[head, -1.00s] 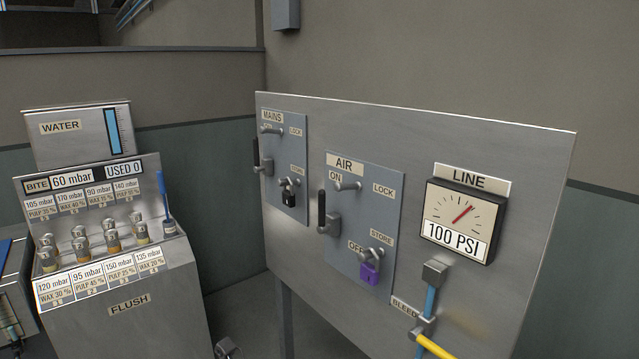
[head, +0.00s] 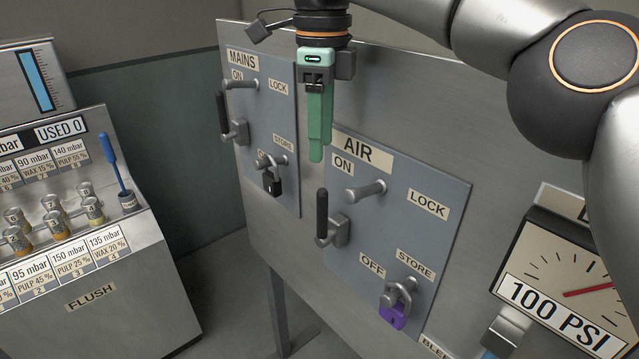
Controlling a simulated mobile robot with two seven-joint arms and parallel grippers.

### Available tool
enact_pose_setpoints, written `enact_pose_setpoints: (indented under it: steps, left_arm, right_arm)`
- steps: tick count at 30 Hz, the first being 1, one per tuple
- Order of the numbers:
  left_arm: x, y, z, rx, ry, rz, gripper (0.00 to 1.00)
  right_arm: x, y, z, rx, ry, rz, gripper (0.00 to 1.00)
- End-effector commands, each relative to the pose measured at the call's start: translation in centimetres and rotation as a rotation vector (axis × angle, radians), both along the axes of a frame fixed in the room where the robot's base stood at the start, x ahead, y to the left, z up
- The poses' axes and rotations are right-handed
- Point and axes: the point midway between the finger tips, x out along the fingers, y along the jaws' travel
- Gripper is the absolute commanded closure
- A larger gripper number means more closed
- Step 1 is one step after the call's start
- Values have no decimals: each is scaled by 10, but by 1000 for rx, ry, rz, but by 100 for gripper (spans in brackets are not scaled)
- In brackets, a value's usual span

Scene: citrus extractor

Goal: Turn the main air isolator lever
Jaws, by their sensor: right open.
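The main air isolator lever (head: 322,212) has a black handle that stands upright from a grey pivot block on the AIR plate (head: 440,240). Its handle is left of the ON label and the upper peg. My right gripper (head: 317,155) comes down from the top, green fingers pointing down, seen nearly edge-on. It is open and empty. In the picture its fingertips are just above the lever's handle; they look apart from it, though depth is hard to judge. My left gripper is out of view.
A purple padlock (head: 393,312) hangs from the STORE hasp on the AIR plate. The MAINS lever (head: 223,115) and a black padlock (head: 272,183) are to the left. The LINE gauge (head: 570,285) is at right, reading 100 PSI. The FLUSH cabinet (head: 150,305) stands at left.

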Motion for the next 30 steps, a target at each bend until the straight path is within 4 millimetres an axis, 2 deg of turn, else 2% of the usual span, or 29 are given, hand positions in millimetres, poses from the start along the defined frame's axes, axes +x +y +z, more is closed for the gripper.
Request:
enact_pose_setpoints:
  steps: [3,8,21,25,30]
  left_arm:
    - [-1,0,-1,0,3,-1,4]
    - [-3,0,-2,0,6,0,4]
    - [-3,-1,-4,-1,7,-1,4]
    - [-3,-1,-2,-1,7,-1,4]
    - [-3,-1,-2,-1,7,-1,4]
  right_arm:
    - [0,-3,-1,-11,-7,-3,47]
    - [0,-3,-18,-10,-5,-2,47]
    - [-1,-3,-100,-8,-4,-4,47]
    - [0,-2,-113,-7,-4,-3,47]
    - [0,-2,-121,-5,-6,-4,47]
